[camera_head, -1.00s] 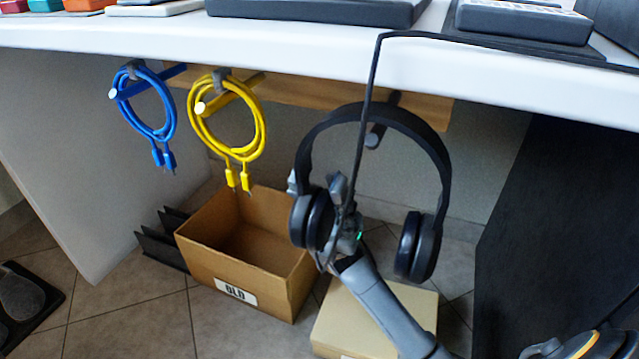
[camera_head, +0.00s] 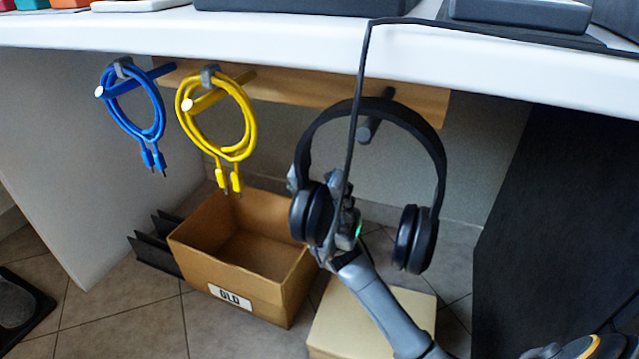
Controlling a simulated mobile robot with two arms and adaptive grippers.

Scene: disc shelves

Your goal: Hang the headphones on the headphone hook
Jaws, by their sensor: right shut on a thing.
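The black headphones (camera_head: 437,160) hang upright under the white desk, with the band at the top and the ear cups below. My right gripper (camera_head: 335,208) is shut on them at the left ear cup. The dark headphone hook (camera_head: 366,133) sticks out from the wooden rail. Its tip shows inside the headphones' arch, just below the band, and the band crosses over its middle. I cannot tell whether the band touches the hook. The black cable runs from the desk top down past the band to the left cup. My left gripper is not in view.
A blue cable (camera_head: 112,91) and a yellow cable (camera_head: 183,104) hang on hooks to the left along the wooden rail (camera_head: 290,93). A cardboard box (camera_head: 240,283) and a beige box (camera_head: 345,330) stand on the floor below. A dark panel (camera_head: 560,200) closes the right side.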

